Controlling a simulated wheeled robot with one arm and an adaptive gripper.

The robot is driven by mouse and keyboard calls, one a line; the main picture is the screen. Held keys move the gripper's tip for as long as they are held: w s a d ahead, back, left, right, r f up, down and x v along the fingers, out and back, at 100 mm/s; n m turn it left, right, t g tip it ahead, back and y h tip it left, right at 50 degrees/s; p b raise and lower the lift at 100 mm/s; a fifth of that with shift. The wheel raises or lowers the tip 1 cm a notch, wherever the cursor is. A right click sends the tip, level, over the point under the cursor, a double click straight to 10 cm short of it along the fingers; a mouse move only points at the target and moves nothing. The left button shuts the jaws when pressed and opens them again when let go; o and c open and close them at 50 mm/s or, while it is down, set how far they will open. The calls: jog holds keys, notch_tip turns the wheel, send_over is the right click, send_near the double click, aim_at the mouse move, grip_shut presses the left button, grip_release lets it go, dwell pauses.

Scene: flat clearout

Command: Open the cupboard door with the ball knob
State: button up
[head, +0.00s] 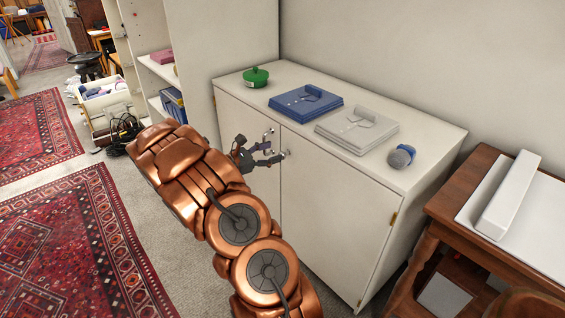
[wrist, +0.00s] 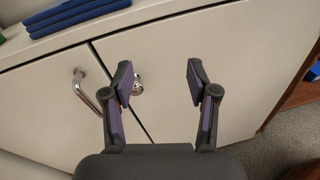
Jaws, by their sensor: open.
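The white cupboard has two shut doors. The right door (head: 335,215) has brass hinges on its right edge and a small shiny ball knob (wrist: 137,86) near its upper left corner. The left door (head: 245,140) has a curved metal bar handle (wrist: 82,90). My gripper (head: 275,152) is open and empty in front of the doors near the centre seam. In the wrist view my gripper (wrist: 158,75) has the knob showing between its fingers, close beside the left finger. I cannot tell how far the fingertips are from the door.
On the cupboard top (head: 430,145) lie a green lidded pot (head: 256,77), folded blue shirts (head: 306,100), folded white shirts (head: 357,129) and a blue-grey round item (head: 401,156). A wooden table (head: 450,205) stands close on the right. Carpet in front of the cupboard looks clear.

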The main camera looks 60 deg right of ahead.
jog(key=w+d+f+n+t+h+b, duration=0.2)
jog(key=w+d+f+n, duration=0.2)
jog(key=f, duration=0.5)
jog(key=shift+x, duration=3.6)
jog(key=shift+w, duration=0.2)
jog(key=shift+c, duration=0.4)
grip_shut()
